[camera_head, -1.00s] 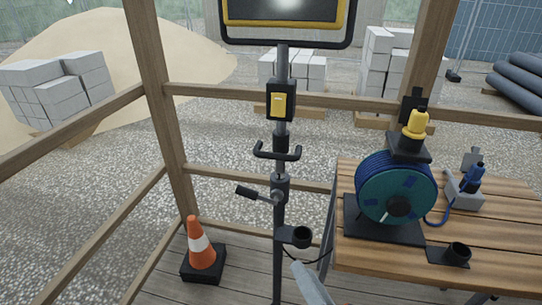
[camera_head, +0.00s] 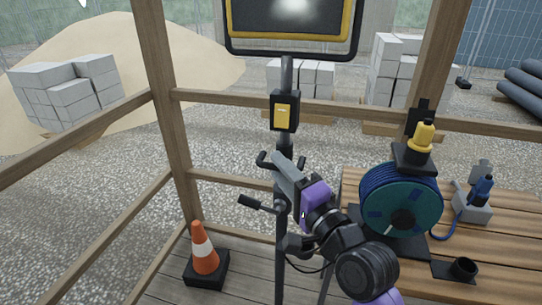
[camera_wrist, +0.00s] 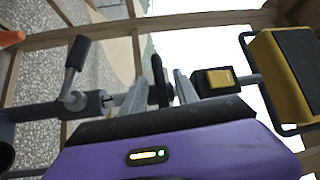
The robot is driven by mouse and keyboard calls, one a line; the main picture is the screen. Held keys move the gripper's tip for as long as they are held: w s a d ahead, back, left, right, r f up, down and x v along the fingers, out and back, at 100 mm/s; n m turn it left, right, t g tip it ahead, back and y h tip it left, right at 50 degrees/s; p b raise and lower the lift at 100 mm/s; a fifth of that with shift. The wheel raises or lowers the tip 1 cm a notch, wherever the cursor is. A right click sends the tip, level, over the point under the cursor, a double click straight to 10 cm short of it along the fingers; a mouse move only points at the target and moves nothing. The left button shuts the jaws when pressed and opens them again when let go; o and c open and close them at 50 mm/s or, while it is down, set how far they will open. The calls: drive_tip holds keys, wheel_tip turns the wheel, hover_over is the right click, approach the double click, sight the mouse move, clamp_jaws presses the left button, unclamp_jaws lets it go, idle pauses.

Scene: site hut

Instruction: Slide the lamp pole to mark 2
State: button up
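The lamp pole (camera_head: 279,262) stands upright left of the workbench, with the lamp (camera_head: 290,18) on top and a black box with a yellow switch (camera_head: 284,111) below it. A clamp lever (camera_head: 250,202) sticks out left, lower on the pole. My gripper (camera_head: 284,165) is at the black crossbar handle (camera_head: 264,160), hiding much of it. In the wrist view, my two grey fingers (camera_wrist: 170,80) stand apart, with the dark handle (camera_wrist: 164,82) at them; contact is unclear. The lever (camera_wrist: 76,60) and yellow switch (camera_wrist: 221,79) lie either side. I cannot make out mark 2.
The wooden bench (camera_head: 500,262) holds a blue cable reel (camera_head: 372,200), a yellow plug (camera_head: 423,137) and a blue plug (camera_head: 483,186). An orange cone (camera_head: 203,248) stands on the floor at left. Timber rails (camera_head: 225,100) run behind the pole.

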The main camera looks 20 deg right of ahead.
drive_tip(key=shift+p+x, duration=0.3)
drive_tip(key=shift+x, duration=1.85)
drive_tip(key=shift+c, duration=0.3)
drive_tip(key=c, duration=0.7)
clamp_jaws()
drive_tip(key=shift+r, duration=0.15)
